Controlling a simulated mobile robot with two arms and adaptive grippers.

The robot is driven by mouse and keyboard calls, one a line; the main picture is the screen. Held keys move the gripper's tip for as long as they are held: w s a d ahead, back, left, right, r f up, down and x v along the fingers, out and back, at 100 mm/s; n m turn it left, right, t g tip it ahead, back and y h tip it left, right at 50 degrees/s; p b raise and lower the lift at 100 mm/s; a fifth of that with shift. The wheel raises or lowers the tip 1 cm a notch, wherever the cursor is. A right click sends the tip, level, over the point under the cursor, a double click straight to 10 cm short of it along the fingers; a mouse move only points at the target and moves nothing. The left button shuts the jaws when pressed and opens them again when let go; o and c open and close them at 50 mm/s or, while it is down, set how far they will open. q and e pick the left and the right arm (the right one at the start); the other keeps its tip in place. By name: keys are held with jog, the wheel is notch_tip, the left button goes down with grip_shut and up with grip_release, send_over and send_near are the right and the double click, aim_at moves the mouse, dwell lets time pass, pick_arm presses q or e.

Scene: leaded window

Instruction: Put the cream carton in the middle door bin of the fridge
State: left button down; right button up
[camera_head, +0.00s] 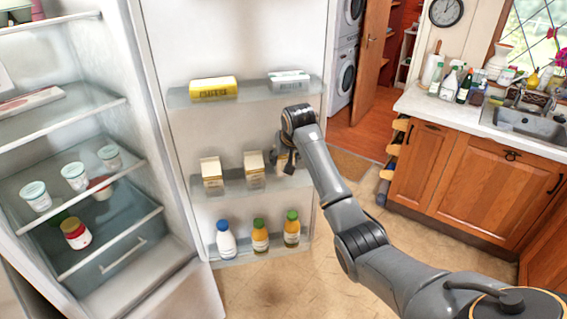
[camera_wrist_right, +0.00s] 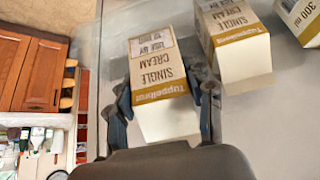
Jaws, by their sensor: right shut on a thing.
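My right gripper (camera_head: 285,160) is at the right end of the middle door bin (camera_head: 230,184) of the open fridge. In the wrist view its fingers (camera_wrist_right: 163,98) are shut on the sides of a white and tan cream carton (camera_wrist_right: 158,75), labelled "Single Cream". In the head view my gripper and arm hide much of this carton. It is in line with two like cartons, one in the middle (camera_head: 254,170) and one at the left (camera_head: 211,176) of the bin. I cannot tell whether it rests on the bin floor. My left gripper is not in view.
The upper door bin holds a yellow pack (camera_head: 213,88) and a white pack (camera_head: 289,80). The lower bin holds a blue-capped bottle (camera_head: 226,241) and two juice bottles (camera_head: 260,236). Fridge shelves with several tubs (camera_head: 75,176) are at left. A wooden counter (camera_head: 470,175) is at right.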

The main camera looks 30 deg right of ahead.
aim_at(283, 167)
jog(key=shift+w+f, duration=0.4)
jog(key=shift+w, duration=0.05)
notch_tip(283, 167, down, 2)
jog(key=shift+f+p, duration=0.1)
jog(key=shift+p, duration=1.1)
jog(key=shift+f, duration=0.55)
jog(key=shift+f, duration=0.1)
jog(key=o, duration=1.4)
jog(key=shift+f, duration=0.1)
jog(key=shift+o, duration=0.2)
